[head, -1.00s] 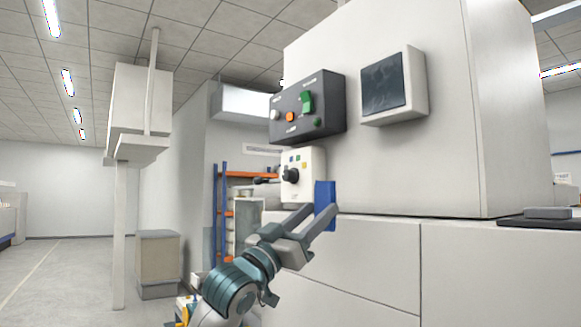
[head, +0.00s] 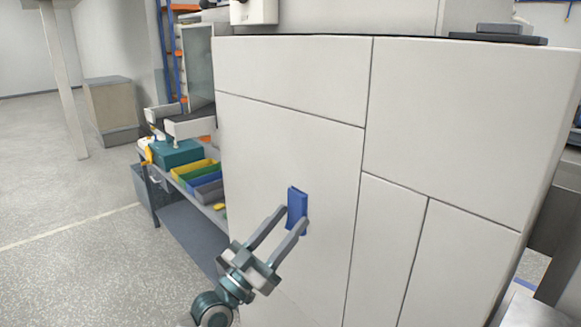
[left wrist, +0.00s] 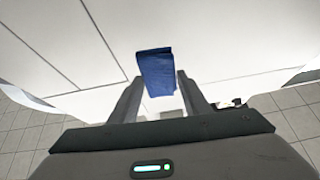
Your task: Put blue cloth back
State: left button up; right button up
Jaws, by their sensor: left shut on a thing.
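The blue cloth (head: 297,209) is a small folded blue piece, held upright in front of a large white cabinet. My left gripper (head: 289,222) is shut on it, one finger on each side. The left wrist view also shows the cloth (left wrist: 157,71) between the two fingertips (left wrist: 160,90), with white panels beyond it. I cannot tell whether the cloth touches the cabinet. My right gripper is not in view.
The white cabinet (head: 290,110) fills the middle and right. Left of it stands a workbench (head: 190,188) with yellow, green, blue and grey trays (head: 205,178) and a teal machine (head: 178,155). A beige box (head: 110,105) stands farther left. Open floor (head: 70,230) lies at the left.

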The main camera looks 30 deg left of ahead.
pick_arm(q)
jog(key=s+d+f+n+t+y, duration=0.1)
jog(key=s+d+f+n+y, duration=0.25)
jog(key=s+f, duration=1.2)
jog(key=d+f+y+b, duration=0.4)
jog(key=f+y+b, duration=0.1)
jog(key=f+b, duration=0.1)
jog(key=shift+s+d+f+n+t+b, duration=0.2)
jog(key=shift+n+t+b, duration=0.1)
jog(key=shift+n+b, duration=0.2)
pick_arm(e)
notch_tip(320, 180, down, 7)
pick_arm(q)
jog(key=shift+r, duration=0.1)
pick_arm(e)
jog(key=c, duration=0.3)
pick_arm(q)
jog(key=shift+d, duration=0.1)
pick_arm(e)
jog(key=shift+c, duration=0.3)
